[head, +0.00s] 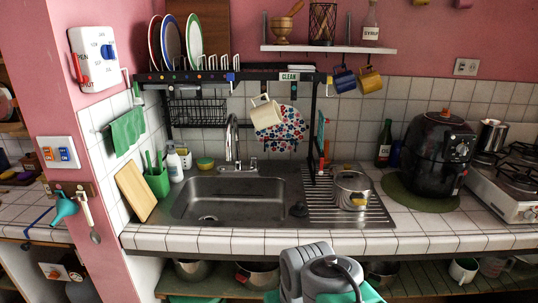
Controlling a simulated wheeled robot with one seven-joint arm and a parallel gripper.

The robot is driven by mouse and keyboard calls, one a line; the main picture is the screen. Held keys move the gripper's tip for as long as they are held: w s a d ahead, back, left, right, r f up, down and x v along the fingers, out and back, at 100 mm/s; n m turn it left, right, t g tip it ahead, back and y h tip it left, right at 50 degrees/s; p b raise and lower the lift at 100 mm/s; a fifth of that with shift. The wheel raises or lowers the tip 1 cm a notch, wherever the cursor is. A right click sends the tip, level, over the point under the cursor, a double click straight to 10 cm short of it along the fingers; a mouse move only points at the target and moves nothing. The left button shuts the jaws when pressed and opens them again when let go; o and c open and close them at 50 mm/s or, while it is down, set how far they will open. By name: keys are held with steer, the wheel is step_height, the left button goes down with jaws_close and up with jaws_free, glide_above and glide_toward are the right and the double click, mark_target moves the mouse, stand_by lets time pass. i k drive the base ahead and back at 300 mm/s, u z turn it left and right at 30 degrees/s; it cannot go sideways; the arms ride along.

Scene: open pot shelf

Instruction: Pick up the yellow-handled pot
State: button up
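A steel pot (352,187) with a yellow handle facing the front stands upright on the ribbed drainboard, right of the sink. It seems to have a lid on. Part of my grey arm shows at the bottom centre, in front of the lower shelf and below the counter edge. My gripper's fingers are not in view. The arm is well apart from this pot.
The sink (235,203) lies left of the pot, and a dark rack post stands close behind its left side. A black air fryer (437,155) stands to the right. Several pots sit on the lower shelf (425,277), including a red-handled one (258,275).

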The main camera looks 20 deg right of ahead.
mark_target(351, 191)
steer(key=u, duration=3.85)
steer(key=k, duration=1.4)
steer(key=z, duration=1.65)
